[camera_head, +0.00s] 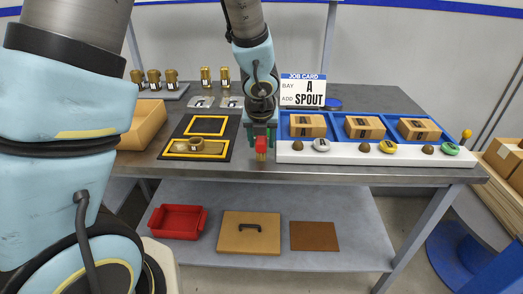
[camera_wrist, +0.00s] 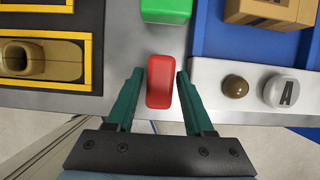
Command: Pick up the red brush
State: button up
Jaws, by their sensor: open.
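The red brush (camera_wrist: 160,80) stands near the front edge of the table, between the black mat and the white strip. In the wrist view it lies between the two green fingers of my gripper (camera_wrist: 158,88), with a narrow gap visible on each side. In the head view the brush (camera_head: 262,143) shows a red top with a tan lower part. My gripper (camera_head: 261,138) is over it from above, fingers spread and open. A green block (camera_wrist: 166,10) lies just behind the brush in the wrist view.
Blue bays (camera_head: 340,120) with cardboard boxes are on the right, behind a white strip (camera_head: 350,156) with several knobs. A job card (camera_head: 302,90) stands at the back.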

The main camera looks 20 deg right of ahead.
jog(key=shift+w+f, duration=0.1)
jog(key=shift+f, duration=0.25)
grip_shut()
